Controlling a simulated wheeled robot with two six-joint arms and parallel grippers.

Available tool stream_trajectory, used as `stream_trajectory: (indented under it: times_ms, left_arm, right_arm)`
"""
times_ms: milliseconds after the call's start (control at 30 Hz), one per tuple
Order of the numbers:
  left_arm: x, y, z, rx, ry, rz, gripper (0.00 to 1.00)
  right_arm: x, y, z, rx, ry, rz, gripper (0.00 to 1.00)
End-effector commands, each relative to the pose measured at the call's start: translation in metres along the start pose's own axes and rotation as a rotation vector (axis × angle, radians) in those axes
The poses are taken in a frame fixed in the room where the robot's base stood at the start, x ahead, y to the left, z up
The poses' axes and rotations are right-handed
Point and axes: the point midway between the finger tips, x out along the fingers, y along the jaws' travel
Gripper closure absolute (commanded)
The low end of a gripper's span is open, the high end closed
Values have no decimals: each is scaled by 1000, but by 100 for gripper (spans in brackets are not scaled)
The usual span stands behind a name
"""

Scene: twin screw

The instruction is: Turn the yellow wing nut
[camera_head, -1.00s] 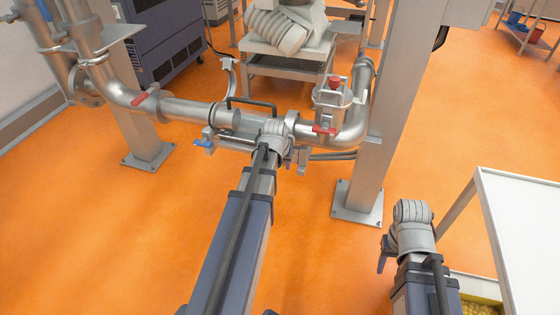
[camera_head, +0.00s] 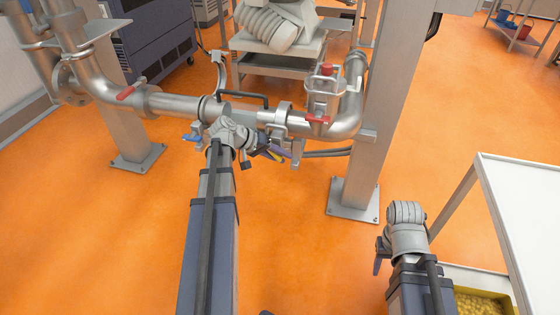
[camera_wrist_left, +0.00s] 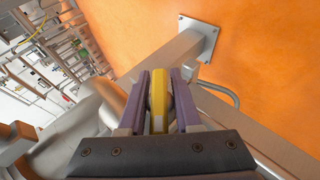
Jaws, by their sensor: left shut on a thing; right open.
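The yellow wing nut (camera_wrist_left: 158,98) stands between the purple finger pads of my left gripper (camera_wrist_left: 164,105) in the left wrist view. The left gripper is shut on it. In the head view a small patch of its yellow (camera_head: 276,156) shows by the left gripper (camera_head: 278,151), just below the horizontal steel pipe (camera_head: 255,115). Most of the nut and what it is mounted on are hidden there by the gripper. My right gripper (camera_head: 380,257) is open and empty, low at the right, away from the pipe.
A steel post (camera_head: 362,150) stands right of the left gripper. A red-capped vessel (camera_head: 324,92) and red-handled valves are on the pipework. Open orange floor lies between.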

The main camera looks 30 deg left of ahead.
Motion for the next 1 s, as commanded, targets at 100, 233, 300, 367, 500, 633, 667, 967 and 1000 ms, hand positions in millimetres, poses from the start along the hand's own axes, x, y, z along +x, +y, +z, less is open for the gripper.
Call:
stream_trajectory:
  times_ms: [100,233,300,367,500,633,667,967,1000]
  left_arm:
    - [1,-2,2,-17,-5,33,100]
    - [0,0,2,-27,-4,57,100]
    - [0,1,2,-31,-5,66,100]
    - [0,1,2,-32,-5,71,100]
    - [-1,2,2,-34,-5,74,100]
    - [-1,2,2,-34,-5,74,100]
    - [-1,2,2,-34,-4,74,100]
    - [-1,2,1,-33,-3,74,52]
    - [-1,2,1,-33,-2,75,52]
  right_arm:
    - [7,0,0,0,0,1,50]
    - [10,-1,-1,-1,0,2,50]
    - [10,-1,-1,-1,0,2,50]
    - [10,-1,-1,-1,0,2,50]
    - [10,-1,-1,-1,0,2,50]
    - [10,-1,-1,0,0,2,50]
    - [10,-1,-1,0,0,2,50]
    - [10,-1,-1,0,0,2,50]
    - [10,-1,-1,0,0,2,50]
